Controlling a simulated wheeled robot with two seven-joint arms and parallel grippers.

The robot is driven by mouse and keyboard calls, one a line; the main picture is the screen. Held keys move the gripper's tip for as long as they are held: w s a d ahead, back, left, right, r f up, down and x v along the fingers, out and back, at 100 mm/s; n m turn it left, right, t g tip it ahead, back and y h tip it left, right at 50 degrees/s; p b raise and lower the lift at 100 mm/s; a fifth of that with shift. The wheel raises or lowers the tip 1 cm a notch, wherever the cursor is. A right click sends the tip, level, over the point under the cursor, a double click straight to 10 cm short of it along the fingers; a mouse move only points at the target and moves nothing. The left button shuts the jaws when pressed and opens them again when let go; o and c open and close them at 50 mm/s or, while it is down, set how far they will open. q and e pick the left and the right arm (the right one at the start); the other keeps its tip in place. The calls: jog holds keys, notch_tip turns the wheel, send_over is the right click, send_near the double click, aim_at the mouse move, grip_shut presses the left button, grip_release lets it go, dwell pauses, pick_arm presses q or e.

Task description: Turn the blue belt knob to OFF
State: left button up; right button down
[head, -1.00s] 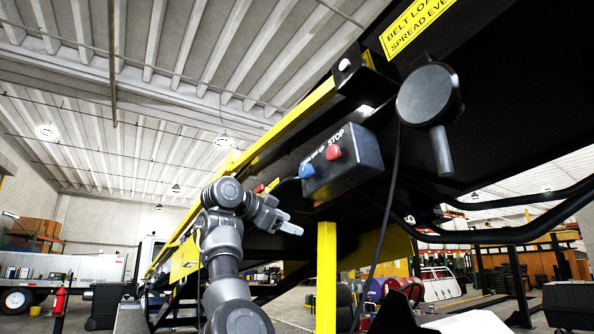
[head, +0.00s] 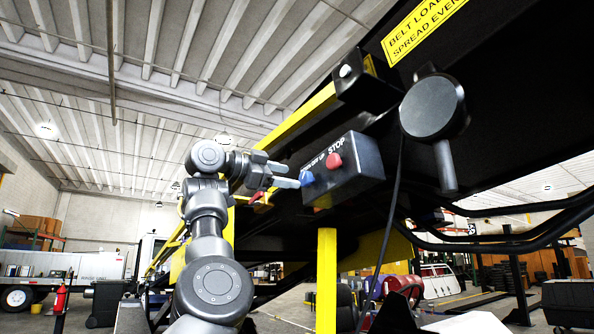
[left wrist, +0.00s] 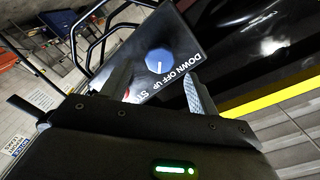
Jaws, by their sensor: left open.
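The blue belt knob (head: 307,178) is on the front of a dark control box (head: 352,178) under the loader. It also shows in the left wrist view (left wrist: 159,58), with a white mark that points toward the DOWN end of the DOWN OFF UP lettering. My left gripper (head: 286,175) is just left of the knob in the head view. Its fingers are spread and empty, and in the left wrist view the gripper (left wrist: 158,76) has one finger to each side of the knob. I cannot tell any contact. My right gripper is out of view.
A red STOP button (head: 333,162) sits close right of the knob. A black cable (head: 389,225) hangs at the box's right side. A yellow post (head: 326,275) stands below the box. A round black part with a handle (head: 432,108) is to the upper right.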

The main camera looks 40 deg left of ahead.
aim_at(302, 179)
pick_arm(q)
jog(key=p+x, duration=0.1)
jog(key=x, duration=0.2)
jog(key=shift+w+r, duration=0.1)
jog(key=shift+w, duration=0.15)
jog(key=shift+w+d+p, duration=0.1)
jog(key=shift+w+p, duration=0.1)
jog(key=shift+p, duration=0.1)
jog(key=shift+c, duration=0.2)
